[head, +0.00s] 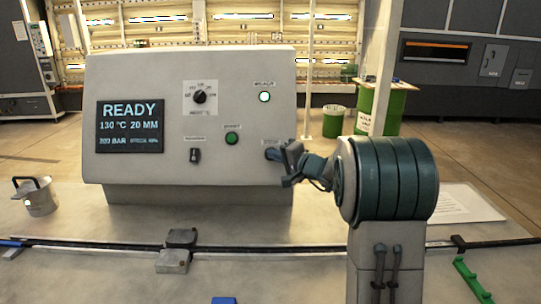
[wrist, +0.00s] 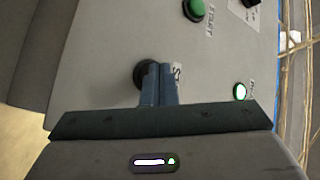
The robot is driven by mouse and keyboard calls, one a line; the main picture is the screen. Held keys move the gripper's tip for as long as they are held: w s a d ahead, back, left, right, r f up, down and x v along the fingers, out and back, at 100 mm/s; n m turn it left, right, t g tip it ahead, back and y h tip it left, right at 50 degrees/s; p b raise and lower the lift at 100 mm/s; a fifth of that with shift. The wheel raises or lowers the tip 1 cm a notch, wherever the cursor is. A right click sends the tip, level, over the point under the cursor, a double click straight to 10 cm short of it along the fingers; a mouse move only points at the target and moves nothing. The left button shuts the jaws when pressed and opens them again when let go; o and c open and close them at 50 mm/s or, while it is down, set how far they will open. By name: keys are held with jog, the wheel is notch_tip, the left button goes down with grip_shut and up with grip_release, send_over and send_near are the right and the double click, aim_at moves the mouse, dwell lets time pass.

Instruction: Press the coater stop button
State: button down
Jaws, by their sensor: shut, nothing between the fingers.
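The grey control panel (head: 120,75) stands on the bench, and its screen (head: 130,127) reads READY, 130 °C, 20 MM. My gripper (head: 274,154) is shut and empty at the panel's lower right. In the wrist view, my shut blue fingers (wrist: 159,68) are in front of a dark round button (wrist: 143,72), covering its right part. A label beside it shows only an "S"; the rest is hidden. In the head view my gripper mostly hides this button. I cannot tell whether the fingertips touch it.
A green START button (wrist: 195,9) and a lit round lamp (wrist: 240,91) are near my gripper. A dial (head: 199,97) and a black switch (head: 195,155) are further left. A metal mug (head: 40,203) stands left on the bench. A dark rail (head: 100,243) crosses the front.

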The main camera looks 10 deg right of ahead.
jog(key=shift+s, duration=0.1)
jog(key=shift+s+a+r+b, duration=0.15)
jog(key=shift+s+r+b, duration=0.25)
jog(key=shift+s+b, duration=0.25)
jog(key=shift+s, duration=0.1)
jog(key=s, duration=0.1)
jog(key=s+r+b, duration=0.1)
jog(key=s+a+r+b, duration=0.1)
jog(key=s, duration=0.1)
jog(key=shift+s+r, duration=0.1)
dwell(0.6)
